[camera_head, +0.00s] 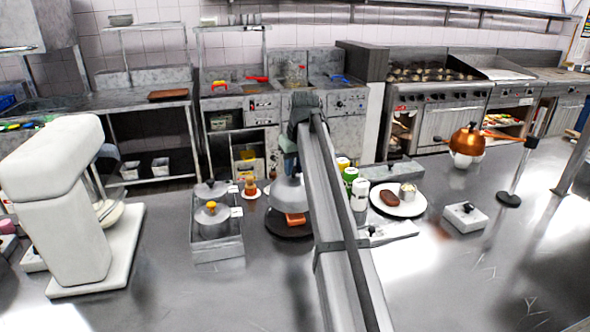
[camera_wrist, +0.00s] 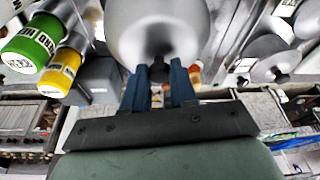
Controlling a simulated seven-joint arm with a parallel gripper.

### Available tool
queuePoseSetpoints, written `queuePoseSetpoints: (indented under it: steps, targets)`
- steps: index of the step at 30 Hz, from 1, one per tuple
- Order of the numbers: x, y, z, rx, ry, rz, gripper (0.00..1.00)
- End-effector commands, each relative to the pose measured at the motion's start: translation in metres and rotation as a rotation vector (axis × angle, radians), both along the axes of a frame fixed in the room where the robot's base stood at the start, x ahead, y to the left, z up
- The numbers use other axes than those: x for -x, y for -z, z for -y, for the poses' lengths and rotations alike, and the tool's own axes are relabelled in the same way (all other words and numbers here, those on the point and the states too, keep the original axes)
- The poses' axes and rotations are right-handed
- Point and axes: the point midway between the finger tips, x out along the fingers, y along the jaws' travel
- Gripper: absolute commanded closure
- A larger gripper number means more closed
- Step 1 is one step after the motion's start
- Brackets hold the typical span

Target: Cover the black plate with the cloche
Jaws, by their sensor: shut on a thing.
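The cloche (camera_head: 287,196) is a silver dome, partly hidden behind my arm in the head view. It hangs over the black plate (camera_head: 279,231), tilted or level I cannot tell, and an orange piece of food (camera_head: 296,219) on the plate shows below its rim. My gripper (camera_head: 289,168) is above the cloche. In the wrist view the two blue fingers of my gripper (camera_wrist: 160,88) are shut on the top of the cloche (camera_wrist: 150,22). The right part of the plate is hidden by my arm.
Left of the plate stands a metal tray (camera_head: 218,252) with lidded domes. Right of my arm are bottles (camera_head: 351,177), a white plate (camera_head: 413,209) with food and a metal box (camera_head: 465,217). The front counter (camera_head: 190,295) is clear.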

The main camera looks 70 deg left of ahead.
Motion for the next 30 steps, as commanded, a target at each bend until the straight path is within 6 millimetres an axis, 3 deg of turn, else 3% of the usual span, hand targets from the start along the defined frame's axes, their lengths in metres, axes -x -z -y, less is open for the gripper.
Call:
queuePoseSetpoints:
  steps: [30]
  targets:
    - [0.000, 0.063, 0.001, -0.001, 0.000, 0.000, 1.00]
